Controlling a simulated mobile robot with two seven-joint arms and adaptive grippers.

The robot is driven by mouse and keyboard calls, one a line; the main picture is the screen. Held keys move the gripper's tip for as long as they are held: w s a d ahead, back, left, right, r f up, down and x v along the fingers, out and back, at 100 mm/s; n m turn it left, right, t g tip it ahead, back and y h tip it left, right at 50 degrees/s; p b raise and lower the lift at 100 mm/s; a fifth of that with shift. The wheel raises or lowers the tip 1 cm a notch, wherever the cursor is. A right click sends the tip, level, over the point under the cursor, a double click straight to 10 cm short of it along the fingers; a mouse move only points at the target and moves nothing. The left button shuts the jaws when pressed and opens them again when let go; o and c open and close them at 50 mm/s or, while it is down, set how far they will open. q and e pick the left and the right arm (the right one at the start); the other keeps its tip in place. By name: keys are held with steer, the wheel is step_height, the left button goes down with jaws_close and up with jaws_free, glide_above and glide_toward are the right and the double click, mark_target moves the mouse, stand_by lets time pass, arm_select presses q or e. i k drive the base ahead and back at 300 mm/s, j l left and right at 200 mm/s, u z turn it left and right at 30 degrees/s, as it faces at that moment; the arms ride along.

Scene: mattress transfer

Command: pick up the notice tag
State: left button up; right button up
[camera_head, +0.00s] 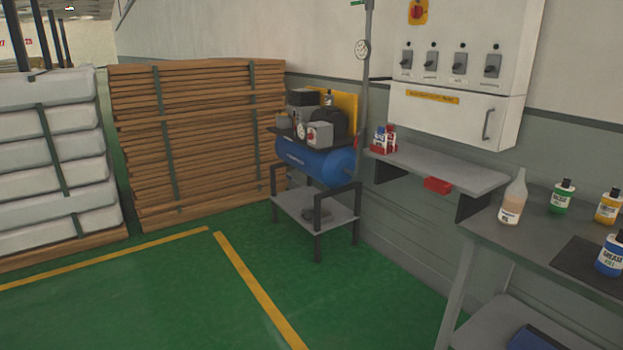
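No notice tag can be made out for certain in the head view. Neither of my grippers shows in this view.
A blue compressor (318,160) stands on a grey stand by the wall. A shelf (440,167) and a workbench (540,225) with several bottles are at the right. Stacked planks (200,140) and wrapped mattresses (52,155) stand left. The green floor (170,300) in front is clear.

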mark_target(380, 139)
steer(key=i+z, duration=0.1)
steer(key=i, duration=0.55)
steer(key=i+j+z, duration=0.1)
steer(key=i, duration=0.55)
steer(key=i+j+z, duration=0.1)
steer(key=i, duration=0.55)
steer(key=j, duration=0.1)
